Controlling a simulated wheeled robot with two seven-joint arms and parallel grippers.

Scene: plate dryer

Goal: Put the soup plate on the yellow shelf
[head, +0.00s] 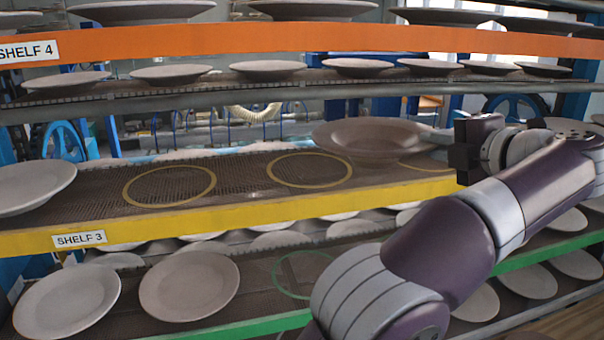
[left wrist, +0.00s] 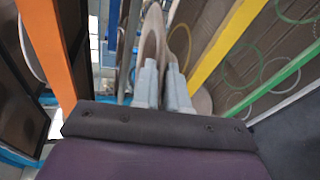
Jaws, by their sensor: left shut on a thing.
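The brown-grey soup plate (head: 365,139) is roughly level over the yellow shelf (head: 250,212), labelled SHELF 3. I cannot tell whether its base touches the mesh. My left gripper (head: 432,135) is shut on the plate's right rim. In the left wrist view the two fingers (left wrist: 163,88) have the plate (left wrist: 152,38) between them, seen edge-on. Yellow rings mark the shelf: a left ring (head: 169,186) and a middle ring (head: 309,170), both empty. A third ring at the right is partly hidden by the plate and gripper. My right gripper is not in view.
The orange shelf (head: 300,38) above carries several plates and limits the height. A pale plate (head: 32,187) stands at the yellow shelf's left end. The green shelf (head: 260,327) below holds several plates. The mesh around the left and middle rings is free.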

